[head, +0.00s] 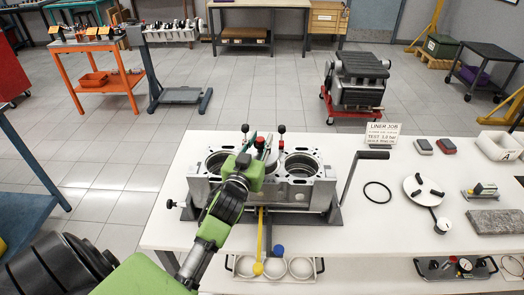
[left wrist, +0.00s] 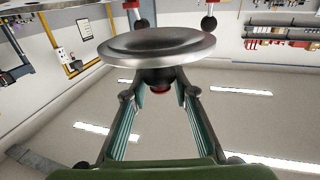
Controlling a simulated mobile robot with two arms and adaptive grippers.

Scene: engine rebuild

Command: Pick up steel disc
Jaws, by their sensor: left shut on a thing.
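The steel disc (left wrist: 158,46) shows large in the left wrist view, a round grey plate with a dark hub below it. My left gripper (left wrist: 160,88) is shut on the dark hub beneath the disc, with a finger on each side. In the head view my left gripper (head: 259,150) is over the middle of the engine block (head: 290,195), between its two open bores. The disc is mostly hidden there behind the gripper, and I cannot tell whether it touches the block. My right gripper is not in view.
The block stands on a white table (head: 230,235). To its right are a crank handle (head: 357,180), a black ring (head: 377,193), a round plate with black pads (head: 420,186) and a sign (head: 383,133).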

